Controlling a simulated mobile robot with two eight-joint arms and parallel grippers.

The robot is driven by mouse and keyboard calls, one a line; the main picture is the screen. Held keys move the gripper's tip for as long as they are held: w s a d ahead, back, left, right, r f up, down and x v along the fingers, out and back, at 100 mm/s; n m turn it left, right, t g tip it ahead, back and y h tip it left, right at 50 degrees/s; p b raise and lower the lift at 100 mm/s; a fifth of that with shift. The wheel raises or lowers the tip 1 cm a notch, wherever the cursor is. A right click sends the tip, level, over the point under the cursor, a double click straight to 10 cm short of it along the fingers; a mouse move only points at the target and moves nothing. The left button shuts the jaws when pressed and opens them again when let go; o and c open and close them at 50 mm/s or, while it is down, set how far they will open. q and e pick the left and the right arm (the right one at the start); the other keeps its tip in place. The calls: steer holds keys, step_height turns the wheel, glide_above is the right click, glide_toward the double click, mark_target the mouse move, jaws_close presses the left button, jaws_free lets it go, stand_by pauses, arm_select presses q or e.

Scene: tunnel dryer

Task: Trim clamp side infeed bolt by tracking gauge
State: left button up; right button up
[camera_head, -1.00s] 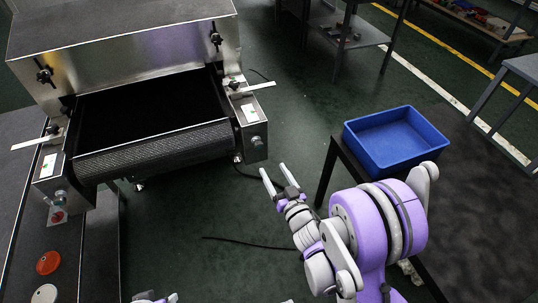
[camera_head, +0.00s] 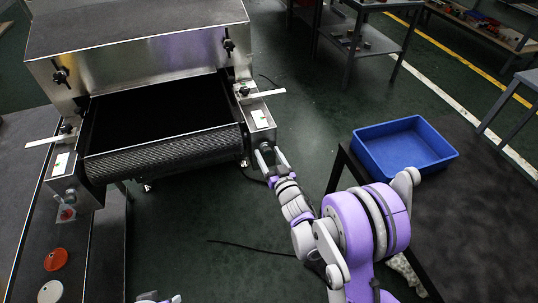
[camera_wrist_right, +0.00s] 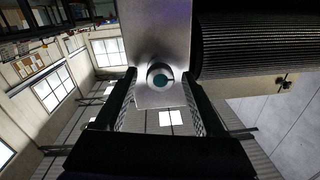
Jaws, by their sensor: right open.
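The tunnel dryer's dark belt (camera_head: 165,152) runs out between two metal side blocks. The right block has a white gauge label (camera_head: 260,118) with a small green mark. Below it, the right infeed bolt (camera_wrist_right: 160,77) faces the right wrist camera, a round metal end with a teal centre. My right gripper (camera_head: 270,156) is open, its fingers on either side of that bolt; I cannot tell whether they touch it. The left block has a matching gauge (camera_head: 61,163) and bolt (camera_head: 70,196). My left gripper (camera_head: 158,298) barely shows at the bottom edge; its jaws are unclear.
A blue bin (camera_head: 403,146) stands on the dark table at right. Black clamp knobs (camera_head: 244,90) with pale strips sit above the side blocks. Red (camera_head: 55,260) and white (camera_head: 50,292) discs lie on the left bench. Open green floor lies before the dryer.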

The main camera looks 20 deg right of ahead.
steer(key=shift+c, duration=0.2)
jaws_close()
steer(key=shift+n, duration=0.4)
steer(key=n, duration=0.2)
steer(key=shift+n+b, duration=0.35)
steer(key=shift+n, duration=0.05)
steer(key=n, duration=0.2)
steer(key=shift+n, duration=0.4)
steer(key=n, duration=0.5)
steer(key=shift+a+g, duration=0.1)
steer(key=shift+g, duration=0.2)
steer(key=shift+n, duration=0.3)
